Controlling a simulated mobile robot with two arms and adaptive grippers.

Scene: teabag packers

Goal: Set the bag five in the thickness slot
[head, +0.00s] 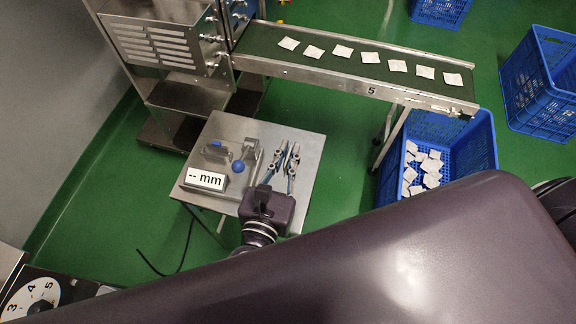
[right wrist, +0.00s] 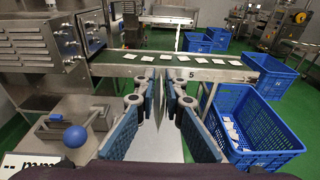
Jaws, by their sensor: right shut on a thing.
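My right gripper (head: 287,153) is over the right part of a small steel table (head: 308,170), its fingers pointing toward the conveyor. It also shows in the right wrist view (right wrist: 160,88), shut on a thin pale bag (right wrist: 157,98) seen nearly edge-on between the blue-padded fingers. The thickness gauge (head: 247,152) stands on the table to the left of the gripper, with a blue ball knob (head: 238,166). Its display (head: 205,179) reads "-- mm". The slot itself is hard to make out. The bag is apart from the gauge. My left gripper is not in view.
A conveyor (head: 330,75) marked 5 carries several white teabags behind the table. A blue crate (head: 477,145) with several bags stands under its right end. Another blue crate (head: 520,115) is farther right. A steel machine (head: 160,45) stands at the back left.

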